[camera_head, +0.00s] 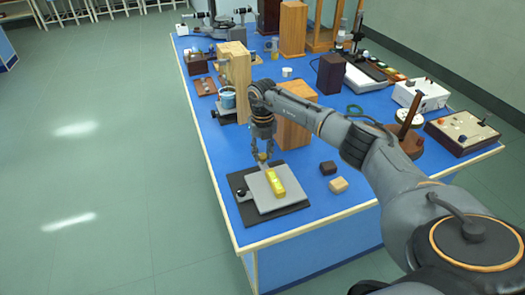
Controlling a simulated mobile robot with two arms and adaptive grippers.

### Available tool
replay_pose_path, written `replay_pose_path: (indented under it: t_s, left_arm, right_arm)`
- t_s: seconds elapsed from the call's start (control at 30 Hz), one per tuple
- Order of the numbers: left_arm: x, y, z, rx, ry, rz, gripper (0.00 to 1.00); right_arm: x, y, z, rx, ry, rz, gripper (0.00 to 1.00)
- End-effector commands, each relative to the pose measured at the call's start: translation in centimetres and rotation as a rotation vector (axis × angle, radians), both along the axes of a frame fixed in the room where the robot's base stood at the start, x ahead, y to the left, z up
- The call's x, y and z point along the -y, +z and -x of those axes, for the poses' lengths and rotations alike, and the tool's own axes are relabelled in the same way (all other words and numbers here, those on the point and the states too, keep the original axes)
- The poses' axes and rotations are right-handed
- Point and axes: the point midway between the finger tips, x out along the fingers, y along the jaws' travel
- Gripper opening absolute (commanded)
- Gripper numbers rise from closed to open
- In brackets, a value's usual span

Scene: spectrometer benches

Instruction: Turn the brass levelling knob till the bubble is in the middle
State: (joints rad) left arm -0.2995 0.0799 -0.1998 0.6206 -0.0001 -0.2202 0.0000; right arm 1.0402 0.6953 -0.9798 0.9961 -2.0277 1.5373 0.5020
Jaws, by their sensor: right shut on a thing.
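A grey levelling plate (284,202) lies on a dark base (243,213) near the front left corner of the blue bench. A yellow bubble level (276,184) lies on the plate. The bubble inside it is too small to judge. My right gripper (262,158) points down at the plate's far edge. It is shut on the brass levelling knob (263,156), which is mostly covered by the fingers. A small black round part (241,192) stands at the plate's left edge. My left gripper does not show.
A dark block (328,168) and a light wooden block (338,185) lie right of the plate. A wooden block (294,130) stands behind my wrist. A stand with a dark wooden base (412,148) is at the right. The bench's front edge (345,208) is close by.

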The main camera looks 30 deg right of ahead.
Motion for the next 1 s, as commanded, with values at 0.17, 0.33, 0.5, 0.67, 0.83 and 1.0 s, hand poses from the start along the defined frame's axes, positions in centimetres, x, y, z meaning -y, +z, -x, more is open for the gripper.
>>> replay_pose_path:
  t_s: [0.17, 0.33, 0.5, 0.67, 0.83, 1.0]
  left_arm:
    - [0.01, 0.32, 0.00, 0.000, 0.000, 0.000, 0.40]
    - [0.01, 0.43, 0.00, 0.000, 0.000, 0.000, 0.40]
    - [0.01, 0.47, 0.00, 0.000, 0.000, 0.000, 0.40]
    - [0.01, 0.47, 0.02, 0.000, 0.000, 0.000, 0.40]
    - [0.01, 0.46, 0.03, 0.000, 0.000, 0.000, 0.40]
    - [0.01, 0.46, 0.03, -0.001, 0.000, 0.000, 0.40]
  right_arm:
    - [0.04, 0.13, -0.03, 0.001, -0.093, 0.000, 0.00]
    - [0.05, 0.10, -0.03, 0.001, -0.146, 0.000, 0.00]
    - [0.05, 0.08, -0.04, 0.001, -0.169, 0.000, 0.00]
    - [0.05, 0.07, -0.04, 0.001, -0.173, 0.000, 0.00]
    - [0.06, 0.08, -0.04, 0.002, -0.172, 0.001, 0.00]
    - [0.04, 0.07, -0.04, 0.001, -0.171, 0.000, 0.52]
